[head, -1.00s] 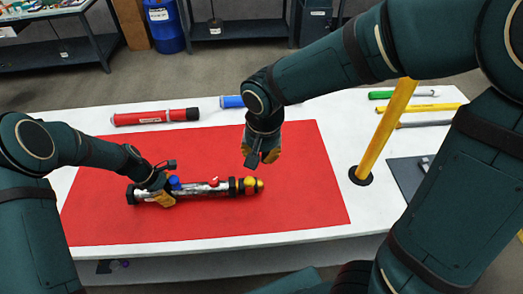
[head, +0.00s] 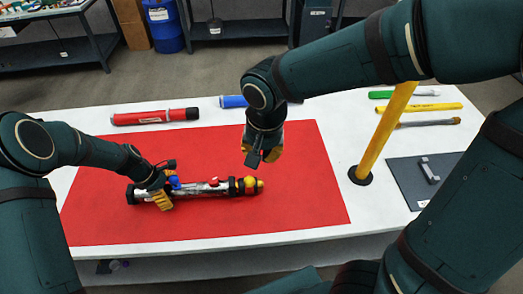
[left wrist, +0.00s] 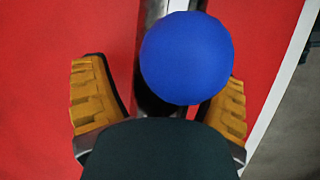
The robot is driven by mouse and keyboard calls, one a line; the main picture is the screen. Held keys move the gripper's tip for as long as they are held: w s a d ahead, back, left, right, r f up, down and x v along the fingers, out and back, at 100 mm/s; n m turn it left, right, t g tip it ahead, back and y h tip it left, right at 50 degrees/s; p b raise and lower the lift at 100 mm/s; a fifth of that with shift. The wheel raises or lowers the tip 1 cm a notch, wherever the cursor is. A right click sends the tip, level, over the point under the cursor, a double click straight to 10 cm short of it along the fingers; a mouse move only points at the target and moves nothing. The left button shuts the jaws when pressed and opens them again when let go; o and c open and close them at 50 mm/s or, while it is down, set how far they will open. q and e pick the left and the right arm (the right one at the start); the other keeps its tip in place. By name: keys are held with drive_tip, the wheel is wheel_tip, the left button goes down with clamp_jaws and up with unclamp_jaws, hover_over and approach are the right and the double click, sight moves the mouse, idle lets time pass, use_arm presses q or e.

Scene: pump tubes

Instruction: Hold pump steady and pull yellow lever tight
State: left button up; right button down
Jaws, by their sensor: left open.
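The pump (head: 200,189), a silver tube with black bands, lies flat on the red mat. It bears a blue knob (head: 174,182), a red knob (head: 213,182) and a yellow knob (head: 251,183) near its right end; this appears to be the yellow lever. My left gripper (head: 161,199) is low at the pump's left part. In the left wrist view its open fingers (left wrist: 160,100) stand on either side of the tube, with the blue knob (left wrist: 187,57) close to the camera. My right gripper (head: 263,157) hangs above the mat behind the yellow knob; its finger gap is unclear.
The red mat (head: 290,205) lies on a white table (head: 335,118). A red tube (head: 155,117) and a partly hidden blue tube (head: 232,101) lie behind it. A yellow post (head: 385,130) stands right of the mat, near a dark grey plate (head: 405,175). The mat's front is clear.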

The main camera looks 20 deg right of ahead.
use_arm(q)
drive_tip(key=v, duration=1.2)
use_arm(e)
drive_tip(key=shift+s, duration=0.1)
